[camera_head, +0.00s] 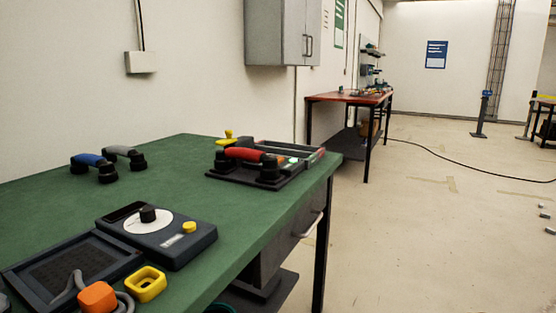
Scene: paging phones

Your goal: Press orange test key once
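A dark phone base (287,183) lies towards the far right end of the green table. A red handset (247,154) rests across it on black ends. A small orange spot (269,159) shows at the handset's right end, partly hidden behind it; I cannot tell if it is a key. A small pale, greenish lit part (287,161) is beside it. A larger orange block (98,297) sits near a grey cable at the lower left; I cannot tell if it is a key. My gripper is not in view.
On the green table (180,172) are blue (89,160) and grey (124,151) handsets, a dark dial box (190,250) with a yellow button (189,227), a yellow square ring (146,284) and a dark tray (30,289). Open floor (430,230) lies right of the table.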

